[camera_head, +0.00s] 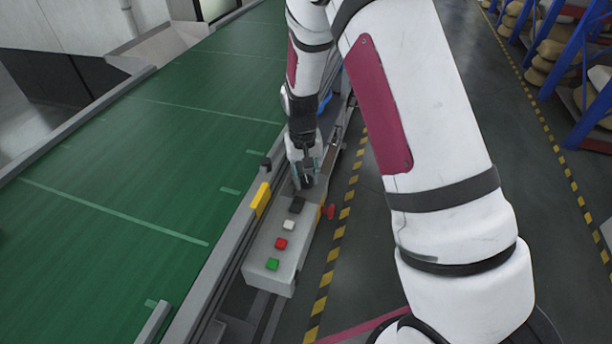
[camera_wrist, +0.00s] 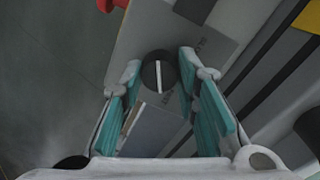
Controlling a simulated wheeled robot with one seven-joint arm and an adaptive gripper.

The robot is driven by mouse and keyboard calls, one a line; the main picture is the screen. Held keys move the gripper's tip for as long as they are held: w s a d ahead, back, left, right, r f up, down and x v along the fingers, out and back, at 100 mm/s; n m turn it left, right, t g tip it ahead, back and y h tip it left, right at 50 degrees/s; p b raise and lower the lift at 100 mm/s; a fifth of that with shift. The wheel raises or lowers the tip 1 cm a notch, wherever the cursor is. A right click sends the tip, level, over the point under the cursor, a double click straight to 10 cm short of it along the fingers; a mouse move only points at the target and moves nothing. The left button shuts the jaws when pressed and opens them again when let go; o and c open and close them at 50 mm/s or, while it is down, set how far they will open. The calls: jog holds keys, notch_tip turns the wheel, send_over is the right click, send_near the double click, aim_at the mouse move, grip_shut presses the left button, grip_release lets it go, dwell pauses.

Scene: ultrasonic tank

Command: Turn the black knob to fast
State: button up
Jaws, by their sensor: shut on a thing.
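The black knob (camera_wrist: 158,70) is round with a white pointer line and sits on the grey control box. In the wrist view its line runs nearly straight up and down the picture. My gripper (camera_wrist: 160,64) points down at the box, with a teal-padded finger on each side of the knob, shut on it.
The box also carries a green button (camera_head: 272,264), a red button (camera_head: 281,244), a white button (camera_head: 289,225) and a black square part (camera_head: 297,204). A red part (camera_head: 328,212) sticks out at its right side. A green conveyor (camera_head: 150,170) lies left; open floor lies right.

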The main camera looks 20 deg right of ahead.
jog(key=o, duration=1.2)
jog(key=shift+c, duration=0.2)
jog(key=shift+r, duration=0.1)
notch_tip(320, 180, up, 12)
jog(key=shift+a, duration=0.3)
jog(key=shift+w, duration=0.1)
notch_tip(320, 180, up, 8)
jog(key=t, duration=0.1)
send_over(303, 179)
jog(key=s, duration=0.4)
jog(key=s+r+n+t, duration=0.1)
jog(key=s+r+t, duration=0.2)
jog(key=s+r, duration=0.95)
jog(key=s+d+n+t, duration=0.1)
jog(key=s, duration=1)
jog(key=shift+f+y, duration=0.3)
jog(key=shift+f, duration=0.1)
